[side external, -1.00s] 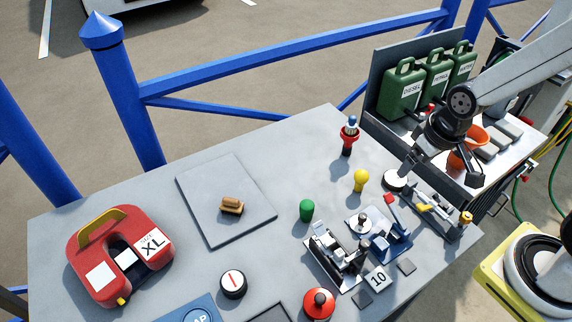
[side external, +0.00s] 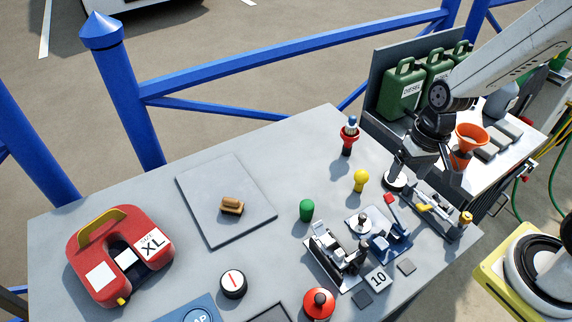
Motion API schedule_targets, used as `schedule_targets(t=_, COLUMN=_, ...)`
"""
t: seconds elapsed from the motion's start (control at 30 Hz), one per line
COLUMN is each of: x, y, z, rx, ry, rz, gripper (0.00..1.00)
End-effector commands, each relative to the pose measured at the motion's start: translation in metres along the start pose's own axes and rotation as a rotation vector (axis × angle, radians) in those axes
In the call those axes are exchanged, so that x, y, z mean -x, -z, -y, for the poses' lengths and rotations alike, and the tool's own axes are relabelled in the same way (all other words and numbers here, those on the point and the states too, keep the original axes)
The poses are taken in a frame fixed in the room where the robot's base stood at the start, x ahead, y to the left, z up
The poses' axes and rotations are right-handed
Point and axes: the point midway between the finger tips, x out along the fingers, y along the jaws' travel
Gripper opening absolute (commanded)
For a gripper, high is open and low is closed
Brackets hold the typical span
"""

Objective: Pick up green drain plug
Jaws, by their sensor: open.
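The green drain plug (side external: 307,210) stands upright on the grey table, left of the clamp-like metal fittings. It is a small rounded cylinder and nothing touches it. My gripper (side external: 425,182) is open at the table's right side, up and to the right of the plug and well apart from it. Its fingers point downward near a round white-topped piece (side external: 396,180). I see nothing between the fingers.
Metal fittings (side external: 335,252) crowd the plug's right. A flat grey plate (side external: 250,229) with a brown block (side external: 232,205) lies left. Blue rails border the back.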

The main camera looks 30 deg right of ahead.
Motion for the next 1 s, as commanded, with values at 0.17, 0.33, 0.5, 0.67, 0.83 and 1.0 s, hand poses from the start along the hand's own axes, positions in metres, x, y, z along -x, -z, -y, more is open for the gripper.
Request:
schedule_targets(t=0.17, x=-0.017, y=-0.002, z=0.022, rx=-0.266, ry=0.089, rz=0.185, gripper=0.9)
schedule_targets(t=0.33, x=-0.029, y=0.001, z=0.05, rx=-0.513, ry=0.189, rz=0.364, gripper=0.9)
schedule_targets(t=0.5, x=-0.038, y=0.011, z=0.081, rx=-0.746, ry=0.302, rz=0.543, gripper=0.9)
schedule_targets(t=0.67, x=-0.044, y=0.028, z=0.109, rx=-0.948, ry=0.421, rz=0.71, gripper=0.9)
schedule_targets(t=0.83, x=-0.047, y=0.049, z=0.131, rx=-1.107, ry=0.538, rz=0.853, gripper=0.9)
schedule_targets(t=1.0, x=-0.048, y=0.063, z=0.14, rx=-1.188, ry=0.608, rz=0.928, gripper=0.9)
